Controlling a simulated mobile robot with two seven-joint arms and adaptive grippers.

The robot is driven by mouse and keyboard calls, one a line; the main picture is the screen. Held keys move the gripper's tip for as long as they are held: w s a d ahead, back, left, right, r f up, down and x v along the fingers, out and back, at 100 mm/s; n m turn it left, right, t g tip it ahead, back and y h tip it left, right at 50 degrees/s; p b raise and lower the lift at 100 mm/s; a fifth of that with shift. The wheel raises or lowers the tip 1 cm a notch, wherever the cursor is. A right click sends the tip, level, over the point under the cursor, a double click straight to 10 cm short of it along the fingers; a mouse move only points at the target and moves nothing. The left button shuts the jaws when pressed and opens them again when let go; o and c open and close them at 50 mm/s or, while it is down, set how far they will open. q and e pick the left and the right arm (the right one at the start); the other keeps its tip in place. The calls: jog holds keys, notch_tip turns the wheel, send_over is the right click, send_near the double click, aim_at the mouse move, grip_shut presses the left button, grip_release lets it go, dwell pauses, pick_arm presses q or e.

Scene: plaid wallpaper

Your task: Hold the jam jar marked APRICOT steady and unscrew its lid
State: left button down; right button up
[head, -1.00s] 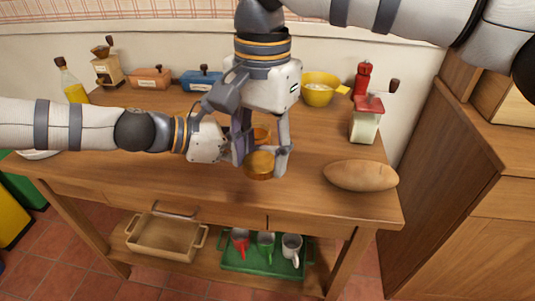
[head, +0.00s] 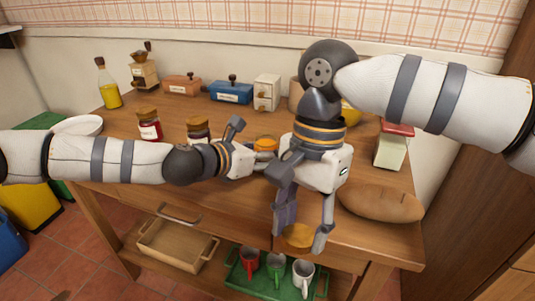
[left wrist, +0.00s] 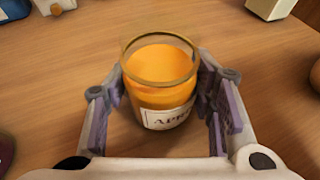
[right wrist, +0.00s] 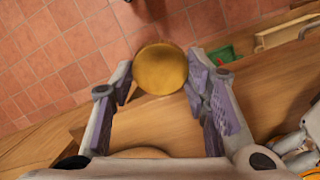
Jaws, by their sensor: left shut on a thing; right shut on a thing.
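The apricot jar (left wrist: 160,92) stands upright and open, with orange jam inside and a partly visible label starting "APR". My left gripper (left wrist: 165,105) is shut on the jar's sides. In the head view the jar (head: 265,145) shows in part beside my left gripper (head: 254,160). My right gripper (head: 303,228) is shut on the round golden lid (head: 299,237), apart from the jar. In the head view the lid overlaps the table's front edge. The right wrist view shows the lid (right wrist: 160,68) between the fingertips.
Two other lidded jars, red (head: 149,126) and dark (head: 198,130), stand to the left on the wooden table (head: 240,200). A bread loaf (head: 380,203) lies right of my right gripper. A green tray of mugs (head: 240,277) is on the shelf below.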

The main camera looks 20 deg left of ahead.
pick_arm(q)
jog(key=shift+r, duration=0.2)
jog(key=shift+f, duration=0.2)
jog(key=c, duration=0.7)
grip_release()
